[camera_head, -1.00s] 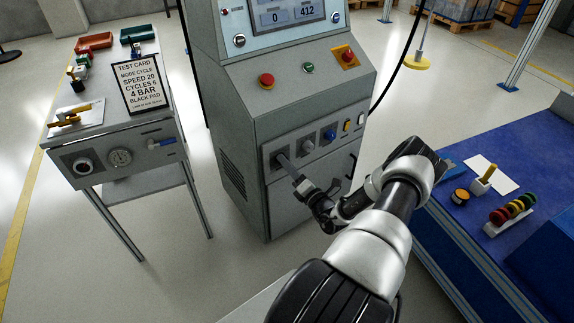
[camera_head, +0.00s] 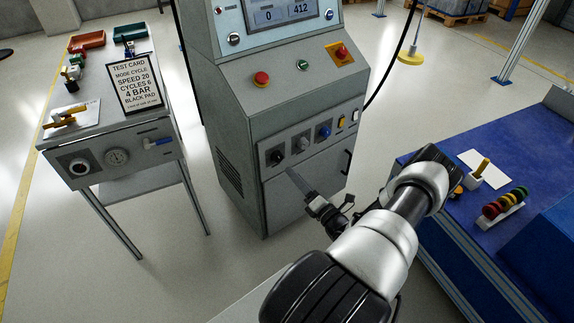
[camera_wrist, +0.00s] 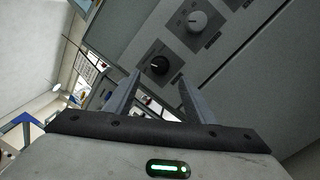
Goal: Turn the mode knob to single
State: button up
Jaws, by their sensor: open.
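A row of knobs sits on the front of the grey machine (camera_head: 300,100). The black knob (camera_head: 277,157) is at the left end, with a grey knob (camera_head: 303,144) and a blue knob (camera_head: 325,132) to its right. Their labels are too small to read, so I cannot tell which is the mode knob or where it points. My gripper (camera_head: 293,172) is open and empty, a little in front of the black knob and apart from it. The wrist view shows the black knob (camera_wrist: 159,65) just beyond the fingertips (camera_wrist: 160,76), with the grey knob (camera_wrist: 197,20) above right.
A red button (camera_head: 262,78) and a screen (camera_head: 280,12) are higher on the machine. A test card (camera_head: 135,84) reading mode cycle stands on the left bench (camera_head: 95,133). A blue table (camera_head: 470,235) is close on the right. Open floor lies between.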

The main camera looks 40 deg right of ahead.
jog(key=s+f, duration=0.1)
jog(key=s, duration=0.8)
jog(key=shift+a+p, duration=0.25)
jog(key=shift+p, duration=0.1)
